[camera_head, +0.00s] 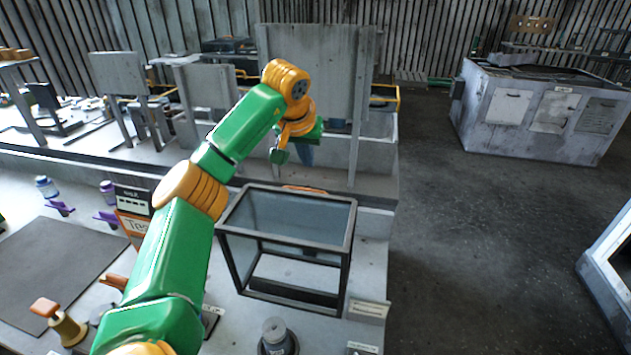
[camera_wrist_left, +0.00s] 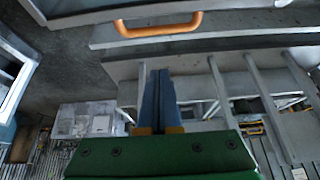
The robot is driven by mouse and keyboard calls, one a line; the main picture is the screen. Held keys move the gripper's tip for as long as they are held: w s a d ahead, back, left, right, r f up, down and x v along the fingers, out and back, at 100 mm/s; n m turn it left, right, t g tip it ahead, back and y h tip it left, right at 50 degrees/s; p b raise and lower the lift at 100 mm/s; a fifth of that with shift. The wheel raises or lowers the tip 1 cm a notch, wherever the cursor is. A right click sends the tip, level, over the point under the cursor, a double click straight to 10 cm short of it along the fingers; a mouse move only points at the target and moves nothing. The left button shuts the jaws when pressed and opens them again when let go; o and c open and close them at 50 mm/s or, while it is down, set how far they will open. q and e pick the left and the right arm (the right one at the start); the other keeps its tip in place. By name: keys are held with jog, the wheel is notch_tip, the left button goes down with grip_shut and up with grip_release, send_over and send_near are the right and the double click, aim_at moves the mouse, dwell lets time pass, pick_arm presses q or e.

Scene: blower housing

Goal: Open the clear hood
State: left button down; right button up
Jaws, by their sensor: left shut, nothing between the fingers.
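The clear hood (camera_head: 286,223) is a box of see-through panes in a dark frame, standing on the grey bench. It looks closed. Its orange handle (camera_head: 305,189) is on the far top edge. In the left wrist view the handle (camera_wrist_left: 158,28) crosses the top, beside the hood's edge. My left gripper (camera_head: 304,158) is behind the hood in the head view, partly covered by its own wrist. In the left wrist view its blue fingers (camera_wrist_left: 160,78) are together and empty, apart from the handle. My right gripper is not in view.
My left arm crosses above the bench to the left of the hood. A tall grey panel (camera_head: 325,70) stands behind the gripper. An orange-labelled box (camera_head: 134,225) is left of the hood. Open floor (camera_head: 470,230) lies to the right.

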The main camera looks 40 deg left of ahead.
pick_arm(q)
jog(key=p+x, duration=0.1)
jog(key=x, duration=0.7)
jog(key=s, duration=0.1)
jog(key=s+d+r, duration=0.1)
jog(key=s+d, duration=0.1)
jog(key=s, duration=0.1)
jog(key=shift+r, duration=0.15)
jog(key=shift+w, duration=0.15)
